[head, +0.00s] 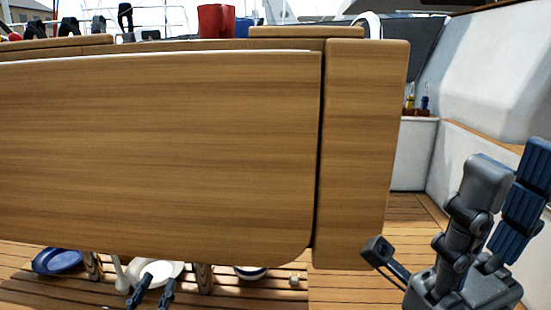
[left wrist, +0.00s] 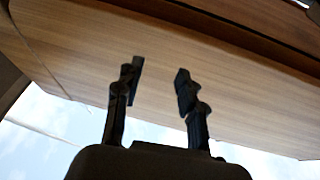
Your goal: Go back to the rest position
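My left gripper (head: 152,292) shows at the bottom of the head view as two dark fingertips standing apart, in front of the white dish below the wooden panel. In the left wrist view its fingers (left wrist: 160,90) are spread with nothing between them, and a wooden surface (left wrist: 150,65) lies behind them. My right gripper (head: 507,190) stands large at the lower right of the head view, fingers upward. Its fingers look separated and empty; the ribbed blue pad of one shows. It is to the right of the wooden panel, apart from it in the picture.
A large wooden table leaf (head: 160,150) fills the middle of the head view. Below it are a blue bowl (head: 58,261) and a white dish (head: 160,269). A red object (head: 216,20) stands behind the top edge. Bottles (head: 424,102) stand by the white right wall (head: 495,80). Slatted floor (head: 350,287) shows.

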